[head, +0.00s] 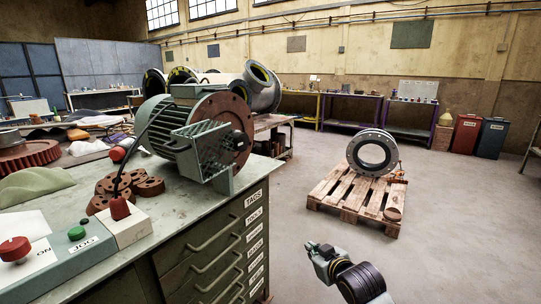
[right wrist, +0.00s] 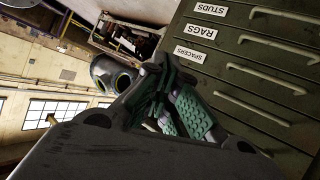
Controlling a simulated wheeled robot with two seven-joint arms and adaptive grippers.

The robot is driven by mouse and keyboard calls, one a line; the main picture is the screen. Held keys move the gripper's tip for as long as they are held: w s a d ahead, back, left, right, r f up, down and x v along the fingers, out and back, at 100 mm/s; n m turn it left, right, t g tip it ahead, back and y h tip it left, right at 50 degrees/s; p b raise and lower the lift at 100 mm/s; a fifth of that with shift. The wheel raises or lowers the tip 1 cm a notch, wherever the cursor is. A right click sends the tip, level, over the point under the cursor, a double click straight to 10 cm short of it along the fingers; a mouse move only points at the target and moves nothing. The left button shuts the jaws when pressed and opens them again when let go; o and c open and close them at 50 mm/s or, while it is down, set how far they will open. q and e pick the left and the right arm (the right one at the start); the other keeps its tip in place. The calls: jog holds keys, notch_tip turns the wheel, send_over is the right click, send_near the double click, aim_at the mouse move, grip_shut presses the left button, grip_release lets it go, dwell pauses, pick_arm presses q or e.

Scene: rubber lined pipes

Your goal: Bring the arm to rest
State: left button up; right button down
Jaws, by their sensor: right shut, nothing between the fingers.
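My right gripper (head: 318,250) is at the lower middle of the head view, over the open floor to the right of the drawer cabinet. It is shut and empty. In the right wrist view its green-padded fingers (right wrist: 168,98) are together, with the labelled drawers (right wrist: 265,75) beyond them on the right. My left gripper is not in either view.
The workbench (head: 150,235) on the left carries a green motor (head: 180,125), a control box with a red knob (head: 15,248) and brown flanges (head: 130,187). A pallet (head: 345,205) with a pipe ring (head: 355,152) stands ahead. The floor at right is clear.

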pick_arm(q)
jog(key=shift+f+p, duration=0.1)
jog(key=shift+p, duration=0.5)
pick_arm(e)
jog(key=s+f+m+g, duration=0.3)
jog(key=s+f+g, duration=0.3)
jog(key=s+f, duration=2)
jog(key=shift+s+d+f+m+g, duration=0.3)
jog(key=shift+s+d+m, duration=0.1)
jog(key=shift+s, duration=0.55)
pick_arm(q)
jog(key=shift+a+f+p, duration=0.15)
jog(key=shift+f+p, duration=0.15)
jog(key=shift+p, duration=0.5)
pick_arm(e)
jog(key=shift+d+f, duration=0.1)
jog(key=shift+f, duration=0.15)
